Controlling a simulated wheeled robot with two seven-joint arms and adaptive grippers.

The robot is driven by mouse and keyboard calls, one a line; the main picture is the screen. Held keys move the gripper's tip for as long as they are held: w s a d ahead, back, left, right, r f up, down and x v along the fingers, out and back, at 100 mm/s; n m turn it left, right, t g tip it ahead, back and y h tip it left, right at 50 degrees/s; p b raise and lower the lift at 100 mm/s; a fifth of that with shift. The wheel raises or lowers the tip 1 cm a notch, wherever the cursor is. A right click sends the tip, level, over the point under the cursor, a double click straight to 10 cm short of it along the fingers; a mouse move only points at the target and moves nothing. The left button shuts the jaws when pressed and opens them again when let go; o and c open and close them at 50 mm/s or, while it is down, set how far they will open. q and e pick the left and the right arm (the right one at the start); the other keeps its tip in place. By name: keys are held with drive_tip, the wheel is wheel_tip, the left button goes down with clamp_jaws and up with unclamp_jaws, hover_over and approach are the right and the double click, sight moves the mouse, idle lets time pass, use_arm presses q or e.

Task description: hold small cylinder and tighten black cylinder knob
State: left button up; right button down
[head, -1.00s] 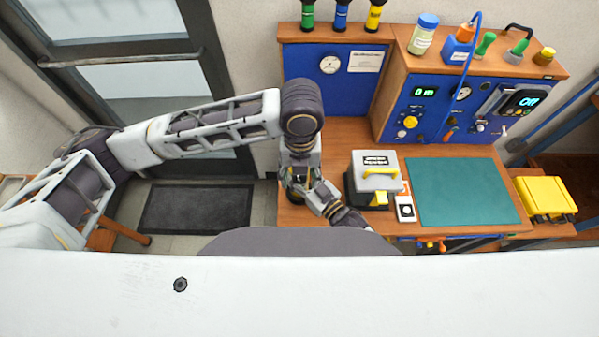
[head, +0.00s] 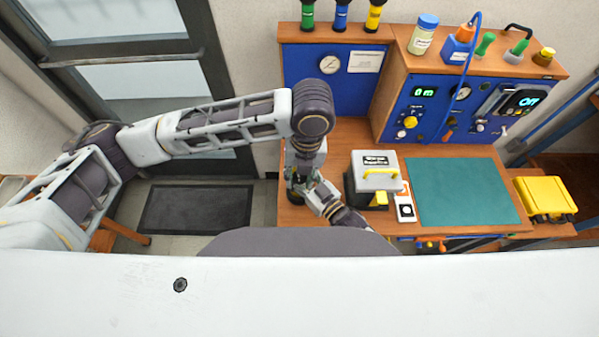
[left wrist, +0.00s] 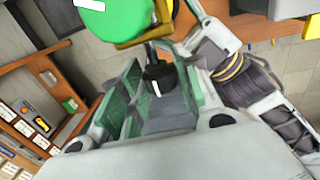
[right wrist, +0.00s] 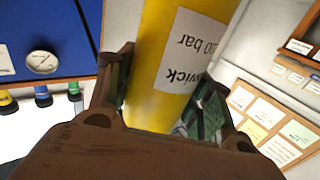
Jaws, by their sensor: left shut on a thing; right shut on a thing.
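In the left wrist view, my left gripper (left wrist: 158,90) is shut on the black knob (left wrist: 156,72), which sits between its green pads. Just beyond it are a brass-coloured fitting (left wrist: 142,37) and a round green part (left wrist: 115,18). In the right wrist view, my right gripper (right wrist: 165,105) is shut around a yellow cylinder (right wrist: 155,60) with a white label. The cylinder's far ends are out of that view. In the head view, my left gripper (head: 300,187) is low over the bench's left end; the held parts cannot be made out there.
On the wooden bench are a grey-lidded black case (head: 373,182), a small white device (head: 405,209) and a green mat (head: 466,192). Behind stands a blue panel with a gauge (head: 328,64), with several bottles above. A yellow case (head: 545,198) is at right. The mat is clear.

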use_arm(q)
drive_tip(key=shift+d+y, duration=0.1)
drive_tip(key=shift+y, duration=0.3)
drive_tip(key=shift+s+d+f+y, duration=0.1)
drive_tip(key=shift+d+y, duration=0.1)
drive_tip(key=shift+y, duration=1.05)
drive_tip(key=shift+s+d+f+y, duration=0.1)
drive_tip(key=shift+d+y, duration=0.05)
drive_tip(key=shift+y, duration=1.1)
drive_tip(key=shift+d+f+y, duration=0.1)
drive_tip(key=shift+y, duration=0.95)
drive_tip(key=shift+d+f+y, duration=0.1)
drive_tip(key=shift+y, duration=1.55)
drive_tip(key=o, duration=1)
drive_tip(key=shift+w, duration=0.1)
drive_tip(key=shift+o, duration=0.2)
drive_tip(key=shift+w+a+r, duration=0.1)
drive_tip(key=shift+r, duration=0.1)
